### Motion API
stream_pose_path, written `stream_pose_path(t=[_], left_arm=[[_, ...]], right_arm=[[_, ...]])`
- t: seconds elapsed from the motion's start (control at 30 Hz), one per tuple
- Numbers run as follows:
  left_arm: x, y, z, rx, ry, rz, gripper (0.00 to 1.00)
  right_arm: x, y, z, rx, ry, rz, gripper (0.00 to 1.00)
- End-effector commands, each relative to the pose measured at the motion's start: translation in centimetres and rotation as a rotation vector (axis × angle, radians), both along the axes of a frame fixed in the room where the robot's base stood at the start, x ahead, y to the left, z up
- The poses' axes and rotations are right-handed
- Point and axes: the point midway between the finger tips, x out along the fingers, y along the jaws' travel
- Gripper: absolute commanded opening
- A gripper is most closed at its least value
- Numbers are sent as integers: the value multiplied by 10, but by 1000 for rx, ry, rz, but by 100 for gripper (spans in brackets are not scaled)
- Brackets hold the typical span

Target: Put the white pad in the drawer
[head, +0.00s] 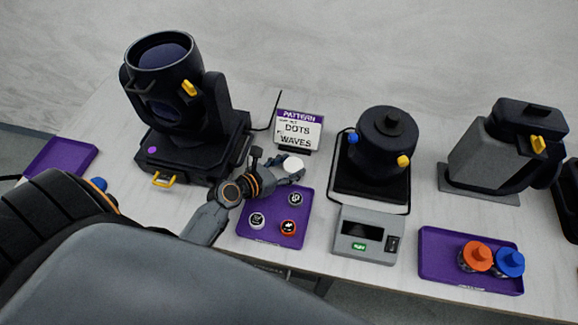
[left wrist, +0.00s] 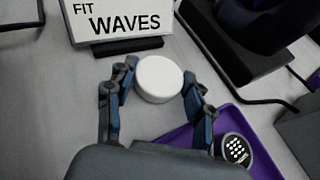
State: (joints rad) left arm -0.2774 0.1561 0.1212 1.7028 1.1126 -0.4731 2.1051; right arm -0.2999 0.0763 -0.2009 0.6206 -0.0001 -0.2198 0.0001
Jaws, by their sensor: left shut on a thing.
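The white pad (head: 292,163) is a small round white disc. My left gripper (head: 289,172) is shut on it, just past the far edge of the purple tray with several pucks. In the left wrist view the pad (left wrist: 159,78) sits between the two fingers of my left gripper (left wrist: 160,74), its plain top facing up. I cannot make out a drawer clearly; a dark gap (head: 322,286) shows under the table's front edge, partly behind my arm. My right gripper is not in view.
A pattern sign (head: 298,130) stands behind the pad. The purple tray (head: 247,232) holds pucks with printed patterns. A large moving-head lamp (head: 170,90) stands left, a dark round lamp (head: 385,145) and grey meter box (head: 365,235) right. Another purple tray (head: 440,243) holds orange and blue knobs.

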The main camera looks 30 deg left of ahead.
Motion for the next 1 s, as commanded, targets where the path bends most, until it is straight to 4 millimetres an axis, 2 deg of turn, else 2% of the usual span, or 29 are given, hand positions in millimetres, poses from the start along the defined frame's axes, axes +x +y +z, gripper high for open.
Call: stream_pose_path(t=[0.03, 0.07, 0.17, 0.57, 0.67, 1.0], left_arm=[[0, 0, -3, -1, 0, 0, 39], [0, 0, -3, -1, 0, 0, 55], [0, 0, -2, -1, 0, 0, 75], [-1, 0, 3, 0, 1, 0, 75], [-14, 4, 6, 0, 2, 1, 75], [-77, 24, 33, 2, 2, 1, 75]], right_arm=[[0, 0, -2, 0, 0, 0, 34], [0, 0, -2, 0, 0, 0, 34], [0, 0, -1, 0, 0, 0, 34], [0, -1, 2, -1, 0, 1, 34], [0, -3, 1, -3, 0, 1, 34], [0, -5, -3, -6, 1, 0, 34]])
